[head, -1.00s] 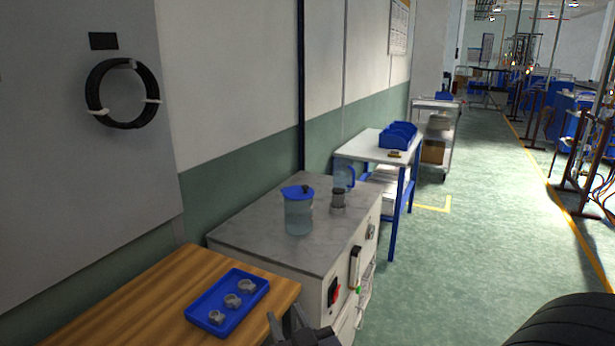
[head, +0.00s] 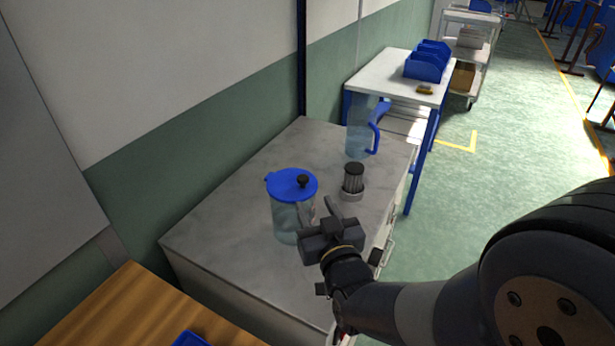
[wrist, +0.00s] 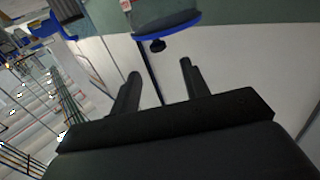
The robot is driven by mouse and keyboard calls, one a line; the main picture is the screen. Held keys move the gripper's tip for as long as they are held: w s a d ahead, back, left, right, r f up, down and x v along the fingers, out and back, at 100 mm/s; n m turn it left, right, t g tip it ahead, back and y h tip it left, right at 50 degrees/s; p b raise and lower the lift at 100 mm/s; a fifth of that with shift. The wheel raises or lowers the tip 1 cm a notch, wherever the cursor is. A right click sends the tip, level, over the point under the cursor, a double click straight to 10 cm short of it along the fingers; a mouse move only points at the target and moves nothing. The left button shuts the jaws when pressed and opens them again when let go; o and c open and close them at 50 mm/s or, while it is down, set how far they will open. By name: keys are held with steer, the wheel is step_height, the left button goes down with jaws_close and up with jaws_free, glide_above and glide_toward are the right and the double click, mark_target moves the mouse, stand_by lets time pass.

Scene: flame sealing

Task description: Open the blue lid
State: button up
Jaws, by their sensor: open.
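The lid is level and looks closed. My gripper (head: 320,207) is open and empty. It appears just right of the pitcher, with one finger overlapping its side. The knob is not between the fingertips.
A black ribbed filter-like part (head: 353,179) and a clear jug with a blue handle (head: 359,135) stand behind my gripper. A white table (head: 385,71) with blue bins (head: 427,62) is farther back. The cabinet top (head: 220,220) left of the pitcher is clear.

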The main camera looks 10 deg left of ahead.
mark_target(304, 181)
steer(key=p+x, duration=0.2)
steer(key=x, duration=0.8)
steer(key=shift+w, duration=0.25)
steer(key=shift+c, duration=0.5)
jaws_close()
